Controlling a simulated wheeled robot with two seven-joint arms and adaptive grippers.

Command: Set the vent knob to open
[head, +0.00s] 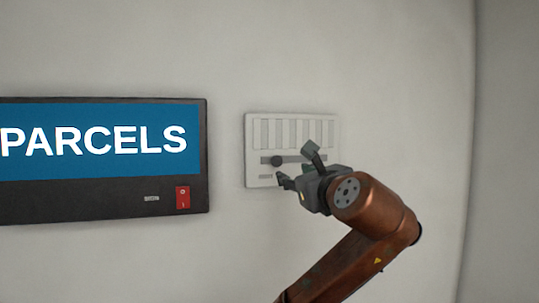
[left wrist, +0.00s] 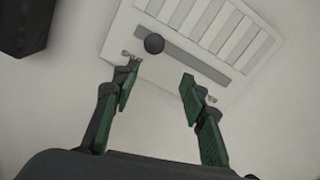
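The vent panel (head: 291,118) is a pale plate on the wall with a row of upright slats and a grey horizontal slot below them. The dark round vent knob (head: 277,161) sits in the slot toward its left end. It also shows in the left wrist view (left wrist: 154,43), beyond the fingertips. My left gripper (head: 298,165) is open in front of the panel's lower right part, its two fingers apart and empty (left wrist: 158,91). Small labels lie below the slot, too small to read. The gripper hides the panel's lower right corner. My right gripper is not in view.
A dark sign (head: 100,196) reading PARCELS hangs on the wall left of the panel, with a red switch (head: 183,197) at its lower right. The wall between sign and panel is bare.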

